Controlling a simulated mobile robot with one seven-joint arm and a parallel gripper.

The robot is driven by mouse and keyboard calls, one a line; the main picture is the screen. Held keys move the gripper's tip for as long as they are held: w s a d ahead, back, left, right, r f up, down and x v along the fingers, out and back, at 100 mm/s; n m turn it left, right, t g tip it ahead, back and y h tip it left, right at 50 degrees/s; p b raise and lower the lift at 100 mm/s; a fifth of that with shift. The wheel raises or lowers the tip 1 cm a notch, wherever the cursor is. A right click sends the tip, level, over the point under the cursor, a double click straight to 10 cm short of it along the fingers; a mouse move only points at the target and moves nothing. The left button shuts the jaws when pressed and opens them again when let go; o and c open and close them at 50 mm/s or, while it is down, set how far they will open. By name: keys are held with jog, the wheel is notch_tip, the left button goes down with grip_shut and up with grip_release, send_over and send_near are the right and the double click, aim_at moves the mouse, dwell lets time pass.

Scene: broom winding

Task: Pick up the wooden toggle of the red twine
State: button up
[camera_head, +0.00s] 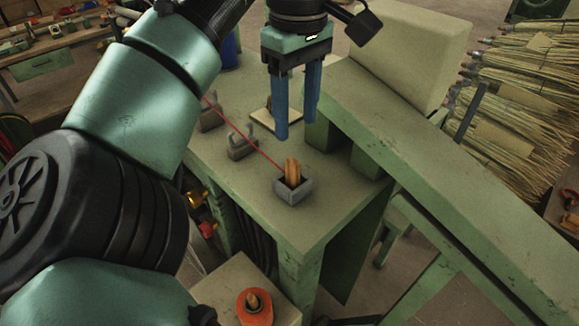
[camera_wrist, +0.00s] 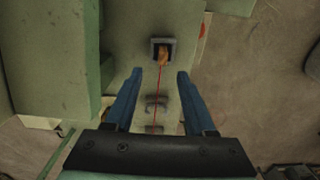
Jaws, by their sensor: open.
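The wooden toggle (camera_head: 292,171) stands upright in a small grey square holder (camera_head: 293,190) near the front corner of the green bench. The red twine (camera_head: 252,146) runs from it toward the back left, past the metal guides. My gripper (camera_head: 296,130) is open and empty, its blue fingers pointing down above the bench, behind and above the toggle. In the wrist view the toggle (camera_wrist: 162,55) sits in its holder beyond the fingertips, roughly between their lines. The twine (camera_wrist: 157,100) passes between the fingers there.
Two metal guides, one of them nearer (camera_head: 242,146), stand on the bench along the twine. A long raised green beam (camera_head: 440,170) lies to the right of the toggle. Bundles of straw (camera_head: 520,100) are at the far right. An orange spool (camera_head: 254,307) stands lower in front.

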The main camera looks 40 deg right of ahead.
aim_at(293, 161)
notch_tip(293, 161, down, 4)
jog(key=shift+d+r, duration=0.1)
jog(key=shift+a+f+p, duration=0.2)
jog(key=shift+f+p, duration=0.3)
jog(key=shift+f, duration=0.7)
jog(key=shift+a+f+p, duration=0.2)
jog(key=shift+f+p, duration=0.3)
jog(key=shift+f, duration=1.2)
grip_shut()
